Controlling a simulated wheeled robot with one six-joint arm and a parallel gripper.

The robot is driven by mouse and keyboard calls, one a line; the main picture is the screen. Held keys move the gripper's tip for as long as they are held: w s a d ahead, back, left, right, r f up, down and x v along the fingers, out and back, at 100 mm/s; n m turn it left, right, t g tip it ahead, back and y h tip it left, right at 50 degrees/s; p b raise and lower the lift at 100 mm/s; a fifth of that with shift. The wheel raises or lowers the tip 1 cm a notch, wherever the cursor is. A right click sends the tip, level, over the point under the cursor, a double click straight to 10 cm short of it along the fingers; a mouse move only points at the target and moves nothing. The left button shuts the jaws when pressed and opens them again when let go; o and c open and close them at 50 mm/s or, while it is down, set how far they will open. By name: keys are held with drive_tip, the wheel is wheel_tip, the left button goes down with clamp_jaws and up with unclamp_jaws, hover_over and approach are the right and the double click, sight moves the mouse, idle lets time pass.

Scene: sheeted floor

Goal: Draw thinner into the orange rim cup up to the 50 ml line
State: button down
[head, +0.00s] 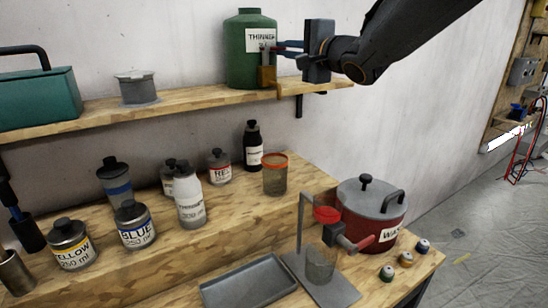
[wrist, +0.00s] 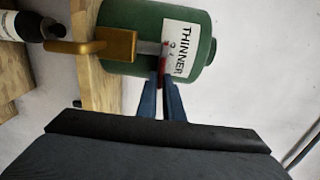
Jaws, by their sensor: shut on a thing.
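The green thinner jug (head: 240,62) stands on the shelf, with a brass tap (head: 267,76) at its front; the jug (wrist: 130,20) and tap (wrist: 105,45) also show in the wrist view. My gripper (head: 284,48) is at the tap. Its blue fingers (wrist: 160,88) are shut on the tap's red lever (wrist: 163,72). The orange rim cup (head: 275,180) stands upright on the raised wooden step, below the tap. I cannot make out its 50 ml line or any liquid level. No stream shows between tap and cup.
On the step and bench are a white thinner bottle (head: 190,200), a black bottle (head: 252,146) and several paint cans. A red pot (head: 372,215), a stand with a clear cup (head: 320,265) and a grey tray (head: 247,281) are at the front. The shelf edge is close under my gripper.

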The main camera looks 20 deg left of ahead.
drive_tip(key=shift+w+a+r+n+g+y+p, duration=0.15)
drive_tip(key=shift+n+g+y+p, duration=0.4)
drive_tip(key=shift+p, duration=1.05)
drive_tip(key=shift+w+f+n+g+y+p, duration=0.1)
drive_tip(key=shift+w+n+g+y+p, duration=0.4)
drive_tip(key=shift+p, duration=1.1)
